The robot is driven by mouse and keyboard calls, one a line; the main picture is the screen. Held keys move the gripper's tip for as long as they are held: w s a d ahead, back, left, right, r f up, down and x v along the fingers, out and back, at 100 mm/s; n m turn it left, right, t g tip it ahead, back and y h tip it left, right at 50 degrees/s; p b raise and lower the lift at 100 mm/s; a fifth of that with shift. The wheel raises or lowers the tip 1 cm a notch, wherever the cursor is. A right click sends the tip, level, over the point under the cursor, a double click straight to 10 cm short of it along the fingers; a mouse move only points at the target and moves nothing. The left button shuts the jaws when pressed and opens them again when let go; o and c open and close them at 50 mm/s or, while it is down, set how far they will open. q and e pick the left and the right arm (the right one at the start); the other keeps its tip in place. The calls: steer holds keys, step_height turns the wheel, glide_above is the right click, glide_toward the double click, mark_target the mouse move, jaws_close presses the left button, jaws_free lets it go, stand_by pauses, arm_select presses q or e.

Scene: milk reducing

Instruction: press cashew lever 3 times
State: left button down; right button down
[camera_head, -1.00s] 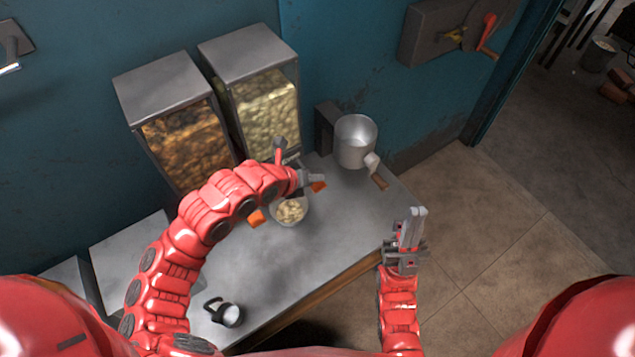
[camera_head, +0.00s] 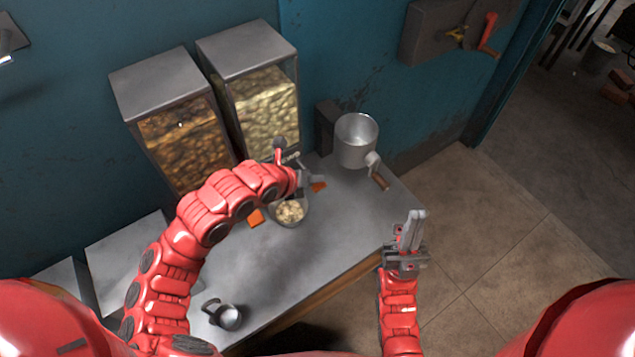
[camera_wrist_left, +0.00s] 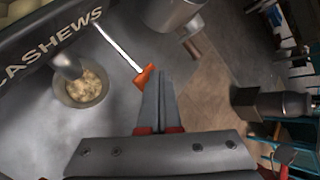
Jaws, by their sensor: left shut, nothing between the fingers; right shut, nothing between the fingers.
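The cashew dispenser (camera_head: 266,105) is a clear bin of pale nuts with a grey top, standing against the wall. Its front reads "CASHEWS" in the left wrist view (camera_wrist_left: 52,45). Its lever (camera_wrist_left: 141,75) is a thin metal rod with an orange end; the orange end also shows in the head view (camera_head: 318,187). A bowl of cashews (camera_head: 291,212) sits under the spout. My left gripper (camera_head: 316,180) is shut and empty, beside the lever's orange end; contact is unclear. My right gripper (camera_head: 413,228) is shut and empty, beyond the counter's right edge.
A second dispenser (camera_head: 182,135) with brown nuts stands to the left; another orange lever end (camera_head: 255,218) is near it. A small cup (camera_head: 228,317) stands at the counter's front.

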arm_select(q)
steer(key=shift+f+b, duration=1.3)
steer(key=shift+b, duration=0.5)
stand_by(1.3)
steer(key=shift+r, duration=1.7)
steer(key=shift+r+p, duration=0.5)
steer(key=shift+r, duration=2.05)
